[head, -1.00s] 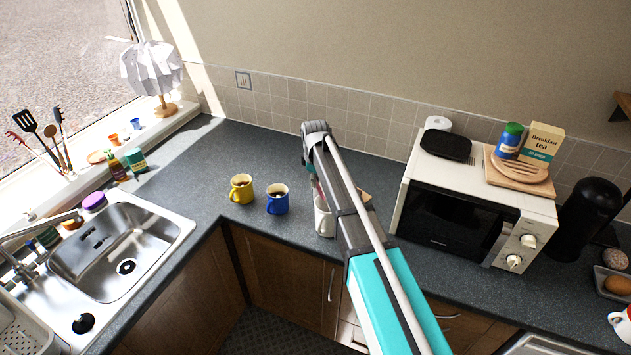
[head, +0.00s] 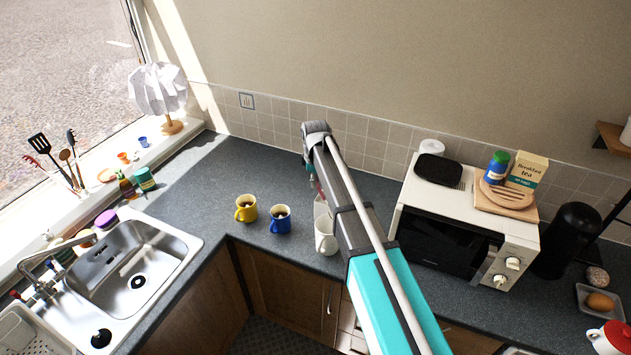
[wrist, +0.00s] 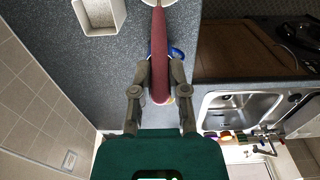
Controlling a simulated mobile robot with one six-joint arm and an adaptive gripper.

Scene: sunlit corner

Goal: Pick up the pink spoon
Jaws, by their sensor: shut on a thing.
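The pink spoon shows in the wrist view as a long dark-pink handle (wrist: 160,45) running up from between the fingers. My gripper (wrist: 161,68) is shut on this handle. The far end of the spoon is cut off by the top edge of that view. In the head view my gripper (head: 309,170) is above the counter, behind the white mug, and my arm covers much of it. A small pinkish-red part of the spoon (head: 317,187) shows just below the fingers there.
A white mug (head: 325,241), a blue mug (head: 280,218) and a yellow mug (head: 246,207) stand on the grey counter (head: 215,177). A white square container (wrist: 100,16) is near the spoon. The microwave (head: 450,228) stands right, the sink (head: 130,262) left.

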